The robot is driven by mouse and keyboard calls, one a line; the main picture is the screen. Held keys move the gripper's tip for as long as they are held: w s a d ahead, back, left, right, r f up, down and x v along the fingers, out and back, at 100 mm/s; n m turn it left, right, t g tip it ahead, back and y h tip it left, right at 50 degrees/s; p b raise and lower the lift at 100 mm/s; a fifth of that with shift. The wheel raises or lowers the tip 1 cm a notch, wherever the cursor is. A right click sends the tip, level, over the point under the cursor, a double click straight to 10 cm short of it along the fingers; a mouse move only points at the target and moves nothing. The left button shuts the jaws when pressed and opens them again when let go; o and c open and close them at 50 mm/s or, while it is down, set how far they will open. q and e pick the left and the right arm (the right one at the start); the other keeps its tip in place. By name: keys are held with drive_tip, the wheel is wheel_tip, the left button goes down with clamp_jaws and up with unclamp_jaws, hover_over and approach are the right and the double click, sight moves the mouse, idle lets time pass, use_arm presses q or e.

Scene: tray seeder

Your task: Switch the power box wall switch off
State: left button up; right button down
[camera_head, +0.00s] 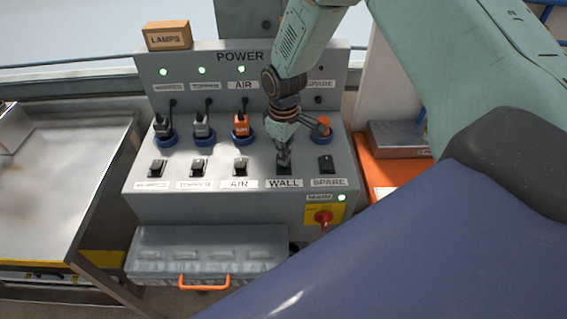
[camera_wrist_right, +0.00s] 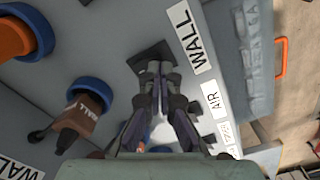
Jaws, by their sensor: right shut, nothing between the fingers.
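The grey power box (camera_head: 240,205) stands ahead of me with a row of black rocker switches, each above a label. The wall switch (camera_head: 284,169) is above the WALL label (camera_head: 284,184), mostly covered by my right gripper (camera_head: 283,158). My right gripper is shut and empty, its fingertips down at that switch. In the right wrist view the shut fingertips (camera_wrist_right: 160,68) are over the black switch plate (camera_wrist_right: 146,57) beside the WALL label (camera_wrist_right: 194,48). The rocker's position is hidden, and I cannot tell whether the fingers touch it. My left gripper is not in view.
The air switch (camera_head: 240,167) and spare switch (camera_head: 326,164) flank the wall switch. Plugs in blue sockets (camera_head: 245,134) stand behind. A red main knob (camera_head: 323,217) is on the front. A LAMPS box (camera_head: 167,36) sits on top, and a metal case (camera_head: 208,250) is below.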

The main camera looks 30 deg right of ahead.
drive_tip(key=shift+f+b, duration=0.35)
drive_tip(key=shift+f, duration=0.3)
drive_tip(key=shift+s+f, duration=0.1)
idle(0.3)
drive_tip(key=shift+w+r+p, duration=0.2)
drive_tip(key=shift+r+p, duration=0.75)
drive_tip(key=shift+r, duration=0.05)
drive_tip(key=r+p, duration=0.2)
drive_tip(key=shift+s+r, duration=0.2)
drive_tip(key=shift+r, duration=0.1)
drive_tip(key=shift+w+r+p, duration=0.2)
drive_tip(key=shift+r+p, duration=0.8)
drive_tip(key=shift+s+r, duration=0.1)
drive_tip(key=shift+r, duration=0.2)
drive_tip(key=shift+s, duration=0.1)
